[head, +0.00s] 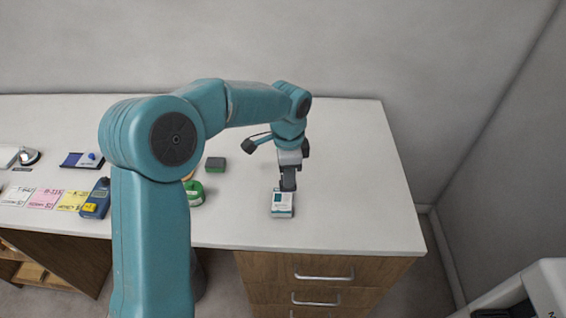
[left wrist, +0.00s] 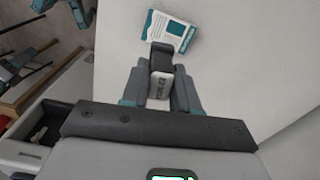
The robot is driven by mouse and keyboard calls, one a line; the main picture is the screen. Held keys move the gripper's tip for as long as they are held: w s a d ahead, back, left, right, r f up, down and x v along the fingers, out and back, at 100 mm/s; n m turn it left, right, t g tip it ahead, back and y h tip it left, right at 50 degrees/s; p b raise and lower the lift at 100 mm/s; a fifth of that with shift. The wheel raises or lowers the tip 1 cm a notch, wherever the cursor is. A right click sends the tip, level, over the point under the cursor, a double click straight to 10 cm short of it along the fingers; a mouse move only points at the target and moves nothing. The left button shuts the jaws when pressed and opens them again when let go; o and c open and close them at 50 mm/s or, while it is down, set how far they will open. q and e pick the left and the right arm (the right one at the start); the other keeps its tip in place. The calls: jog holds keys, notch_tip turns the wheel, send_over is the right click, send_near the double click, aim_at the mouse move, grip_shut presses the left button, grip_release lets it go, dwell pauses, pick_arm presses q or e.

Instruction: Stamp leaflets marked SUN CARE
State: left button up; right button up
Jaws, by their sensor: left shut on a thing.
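A small stack of white and teal leaflets (head: 282,204) lies on the counter near its front edge; it also shows in the left wrist view (left wrist: 169,32). Its printed title is too small to read. My left gripper (head: 289,172) is just above and behind the leaflets in the head view. It is shut on a small dark stamp with a pale label (left wrist: 161,82), which shows between the fingers in the left wrist view. I cannot tell whether the stamp touches the top leaflet. My right gripper is not in view.
On the white counter (head: 360,190) lie a green round item (head: 194,192), a dark green block (head: 216,164), a blue handheld device (head: 96,198), a blue tray (head: 82,160) and coloured cards (head: 45,198). The counter right of the leaflets is clear. Wooden drawers (head: 322,275) stand below.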

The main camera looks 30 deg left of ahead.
aim_at(282, 187)
pick_arm(q)
jog(key=shift+a+r+m, duration=0.2)
jog(key=shift+a+m, duration=0.4)
jog(key=shift+a, duration=0.2)
jog(key=shift+f+m, duration=0.2)
jog(key=shift+m, duration=0.2)
jog(key=shift+a+f+b, duration=0.15)
jog(key=shift+f+b, duration=0.45)
jog(key=shift+f, duration=0.05)
notch_tip(282, 187, down, 4)
jog(key=b, duration=0.3)
jog(key=shift+r, duration=0.1)
jog(key=shift+f+b, duration=0.35)
jog(key=shift+b, duration=0.05)
jog(key=shift+f+b, duration=0.3)
jog(key=shift+f, duration=0.15)
